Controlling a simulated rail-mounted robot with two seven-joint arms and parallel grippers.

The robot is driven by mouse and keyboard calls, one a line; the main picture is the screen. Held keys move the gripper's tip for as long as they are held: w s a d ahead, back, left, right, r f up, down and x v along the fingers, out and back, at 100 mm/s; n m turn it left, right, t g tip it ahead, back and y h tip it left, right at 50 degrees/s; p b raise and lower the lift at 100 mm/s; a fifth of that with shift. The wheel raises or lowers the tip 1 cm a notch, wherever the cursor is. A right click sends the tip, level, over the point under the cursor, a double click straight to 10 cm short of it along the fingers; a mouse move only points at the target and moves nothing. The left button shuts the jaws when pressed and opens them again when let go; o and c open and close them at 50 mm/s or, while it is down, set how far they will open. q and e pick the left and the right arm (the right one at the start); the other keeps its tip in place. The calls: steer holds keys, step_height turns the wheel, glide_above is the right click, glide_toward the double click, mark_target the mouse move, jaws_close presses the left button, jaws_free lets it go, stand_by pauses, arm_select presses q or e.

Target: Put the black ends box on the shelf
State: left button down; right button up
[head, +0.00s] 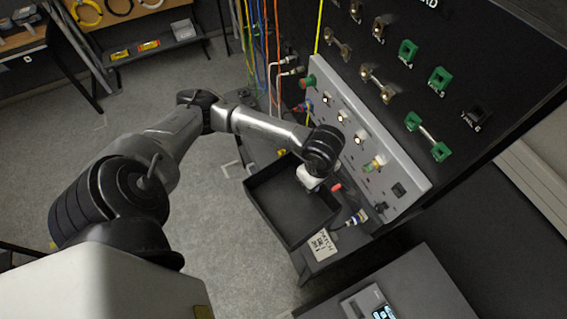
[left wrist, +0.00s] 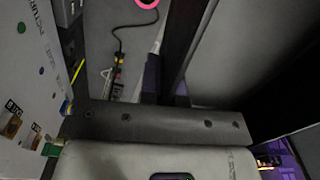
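The black ends box (head: 275,214) appears as an open-topped black box in the middle of the head view, beside the grey connector panel; its visible floor looks empty. My left arm reaches over from the left, and my left gripper (head: 311,180) is at the box's upper right side, next to the panel. The wrist covers its fingers, so I cannot tell whether it grips the rim. In the left wrist view a grey bar and dark walls fill the middle, and no clear grip shows. A grey shelf (head: 150,48) is at the upper left. My right gripper is not in view.
The grey panel (head: 350,128) with connectors stands right of the box. Coloured cables (head: 262,50) hang behind it. A cable plug (head: 354,219) and a printed label (head: 322,245) are near the box's lower right. Open floor (head: 210,260) lies to the left.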

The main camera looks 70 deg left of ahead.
arm_select(q)
steer(key=s+a+f+n+b, duration=0.4)
steer(key=a+f+n+b, duration=0.3)
steer(key=f+n, duration=0.4)
steer(key=s+a+f+n+b, duration=0.55)
steer(key=a+f+n, duration=0.4)
steer(key=f, duration=0.25)
steer(key=w+a+f+b, duration=0.1)
steer(key=w+a+f, duration=0.1)
steer(key=a, duration=0.1)
steer(key=w+a+f+b, duration=0.1)
steer(key=w+a+f, duration=0.1)
steer(key=w+a, duration=0.1)
steer(key=w+a+f+b, duration=0.1)
steer(key=w+a+f, duration=0.2)
steer(key=shift+a, duration=0.2)
steer(key=shift+f, duration=2.1)
steer(key=shift+a+f+b, duration=0.1)
steer(key=shift+b, duration=0.25)
steer(key=c, duration=1.3)
jaws_free()
